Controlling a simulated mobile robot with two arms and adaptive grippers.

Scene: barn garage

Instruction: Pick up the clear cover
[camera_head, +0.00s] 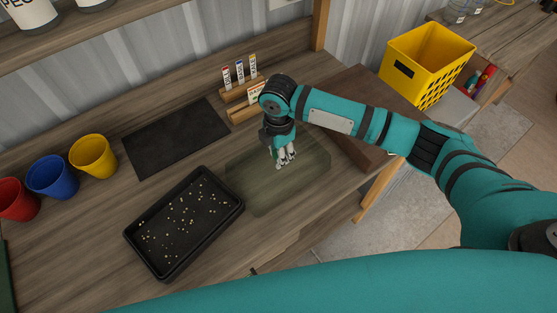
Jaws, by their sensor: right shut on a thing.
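The clear cover (265,187) is a see-through, greenish rectangular piece at the middle of the wooden workbench, just right of the black seed tray (185,263). My right gripper (285,162) points down at the upper right part of the cover. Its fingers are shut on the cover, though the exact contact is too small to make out. The cover looks level and at or close to the bench top; I cannot tell if there is a gap under it. The black tray holds scattered pale seeds. My left gripper is not in view.
A dark mat (176,136) lies behind the tray. Red (17,199), blue (52,177) and yellow (93,156) pots stand at left. A wooden rack (240,90) with labelled tubes is behind my gripper. A yellow crate (425,65) stands at upper right.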

